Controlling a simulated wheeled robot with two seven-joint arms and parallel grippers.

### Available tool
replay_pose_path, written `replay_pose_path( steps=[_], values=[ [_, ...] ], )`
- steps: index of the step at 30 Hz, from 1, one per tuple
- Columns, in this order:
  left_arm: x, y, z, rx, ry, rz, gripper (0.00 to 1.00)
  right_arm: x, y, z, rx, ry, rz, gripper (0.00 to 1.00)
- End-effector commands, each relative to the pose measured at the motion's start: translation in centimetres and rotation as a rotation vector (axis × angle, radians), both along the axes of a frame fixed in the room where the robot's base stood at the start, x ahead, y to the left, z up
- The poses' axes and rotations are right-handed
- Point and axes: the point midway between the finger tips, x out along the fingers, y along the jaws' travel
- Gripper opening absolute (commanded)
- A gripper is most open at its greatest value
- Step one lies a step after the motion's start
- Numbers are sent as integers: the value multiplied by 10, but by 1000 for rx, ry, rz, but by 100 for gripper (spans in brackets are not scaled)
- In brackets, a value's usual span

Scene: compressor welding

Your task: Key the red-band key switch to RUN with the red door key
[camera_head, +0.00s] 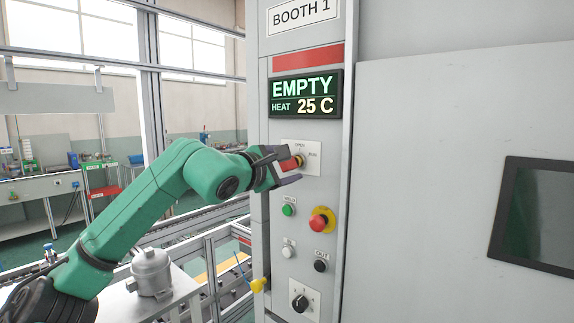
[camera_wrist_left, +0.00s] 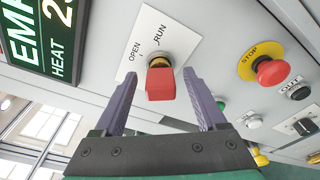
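The key switch (camera_head: 300,160) sits on a white plate marked OPEN and RUN, below the EMPTY display in the head view. In the left wrist view its brass collar (camera_wrist_left: 159,60) shows, with the red door key (camera_wrist_left: 160,84) seated in it. Which mark the key is set to, I cannot tell. My left gripper (camera_head: 289,166) is at the switch with its fingers open. In the left wrist view my left gripper (camera_wrist_left: 161,80) has one finger on each side of the red key, with a gap on both sides. My right gripper is not in view.
A red emergency stop (camera_head: 320,221) with a yellow ring, a green button (camera_head: 288,209), a black button (camera_head: 320,265) and a black knob (camera_head: 301,302) lie below the switch. A metal compressor shell (camera_head: 151,272) stands at lower left. The panel right of the controls is flat.

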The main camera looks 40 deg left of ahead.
Motion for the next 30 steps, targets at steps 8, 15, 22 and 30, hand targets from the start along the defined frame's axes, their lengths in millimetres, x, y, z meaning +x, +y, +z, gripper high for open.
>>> replay_pose_path(
  steps=[8,15,22,30],
  values=[
    [-7,0,-3,0,-1,2,74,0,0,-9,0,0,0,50],
    [-54,-7,-6,2,-4,4,74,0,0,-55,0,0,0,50],
    [-108,-16,2,0,-3,3,74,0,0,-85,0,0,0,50],
    [-142,-21,10,-1,0,0,74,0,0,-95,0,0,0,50]
  ],
)
